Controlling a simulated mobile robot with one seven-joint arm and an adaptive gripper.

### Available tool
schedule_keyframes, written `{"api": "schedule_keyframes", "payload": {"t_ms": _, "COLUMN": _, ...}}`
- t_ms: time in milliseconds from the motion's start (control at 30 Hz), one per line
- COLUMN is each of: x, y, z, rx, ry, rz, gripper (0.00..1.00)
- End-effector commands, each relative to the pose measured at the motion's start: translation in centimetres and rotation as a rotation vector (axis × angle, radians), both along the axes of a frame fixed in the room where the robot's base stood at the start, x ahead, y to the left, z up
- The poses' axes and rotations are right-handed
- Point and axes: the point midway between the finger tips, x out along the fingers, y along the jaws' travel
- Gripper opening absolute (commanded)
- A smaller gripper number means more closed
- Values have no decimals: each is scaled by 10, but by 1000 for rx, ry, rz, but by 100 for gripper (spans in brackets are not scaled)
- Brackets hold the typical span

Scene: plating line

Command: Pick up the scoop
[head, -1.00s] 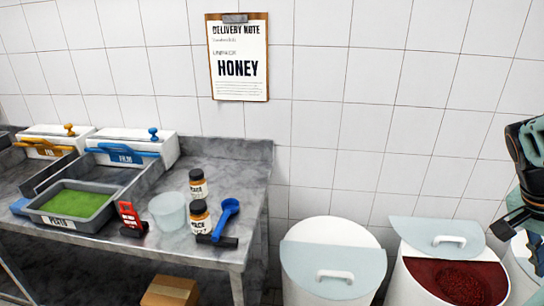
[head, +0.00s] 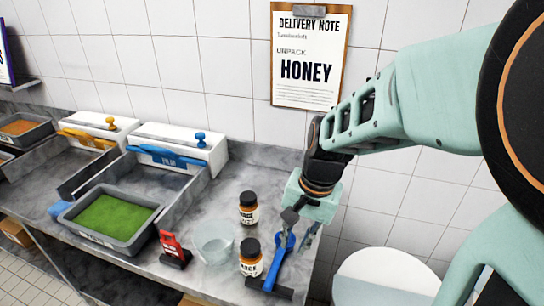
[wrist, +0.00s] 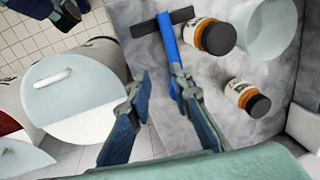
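The blue scoop (head: 273,268) lies at the right front corner of the grey worktop, one end on a black holder (head: 284,293). My gripper (head: 299,228) is above the scoop's far end, and its fingers hide part of the scoop. In the wrist view my gripper (wrist: 160,98) is open, with a clear gap between the fingers. There the scoop's blue handle (wrist: 169,42) runs down from the black bar (wrist: 148,24) to the right finger, which covers its lower end. I cannot tell whether that finger touches it.
Two dark-lidded jars (head: 249,206) (head: 251,256) and a clear tub (head: 214,241) stand left of the scoop. A red-and-black item (head: 172,246) and a tray of green contents (head: 112,218) are further left. A white lidded bin (head: 385,270) stands right of the worktop edge.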

Motion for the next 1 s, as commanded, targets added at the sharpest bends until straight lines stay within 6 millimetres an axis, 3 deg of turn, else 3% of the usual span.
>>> {"api": "schedule_keyframes", "payload": {"t_ms": 100, "x": -5, "y": 20, "z": -3, "rx": 26, "ry": 7, "rz": 32, "gripper": 20}}
{"api": "schedule_keyframes", "payload": {"t_ms": 200, "x": -6, "y": 26, "z": -16, "rx": 32, "ry": 11, "rz": 40, "gripper": 20}}
{"api": "schedule_keyframes", "payload": {"t_ms": 400, "x": -4, "y": 32, "z": -46, "rx": 32, "ry": 10, "rz": 41, "gripper": 20}}
{"api": "schedule_keyframes", "payload": {"t_ms": 667, "x": -2, "y": 34, "z": -63, "rx": 31, "ry": 8, "rz": 39, "gripper": 20}}
{"api": "schedule_keyframes", "payload": {"t_ms": 1000, "x": 1, "y": 40, "z": -103, "rx": 31, "ry": 9, "rz": 40, "gripper": 20}}
